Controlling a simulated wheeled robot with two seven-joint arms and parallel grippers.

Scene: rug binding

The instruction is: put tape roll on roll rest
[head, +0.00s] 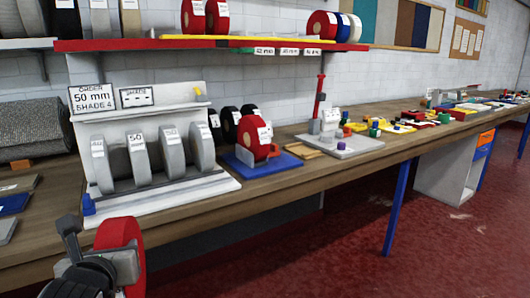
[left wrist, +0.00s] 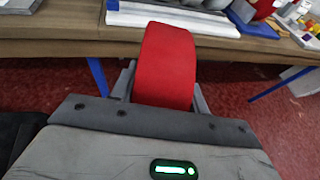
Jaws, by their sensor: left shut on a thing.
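A red tape roll (head: 128,240) is held in my left gripper (head: 112,266), in front of the workbench's near edge at the lower left of the head view. The left wrist view shows the roll (left wrist: 166,65) standing between the two fingers, which are shut on it. Which stand is the roll rest I cannot tell for sure. A white rack (head: 185,196) with several upright grey rolls (head: 168,152) and an order sign reading 50 mm shade 4 stands behind the gripper. To its right, a blue base (head: 240,166) carries another red roll (head: 252,137). My right gripper is not in view.
The wooden bench (head: 310,172) runs to the far right, with a grey board (head: 345,146) and small coloured pieces on it. A red-edged shelf (head: 150,44) with more rolls hangs above. A rolled rug (head: 32,118) lies at left. Open floor (head: 330,245) lies in front.

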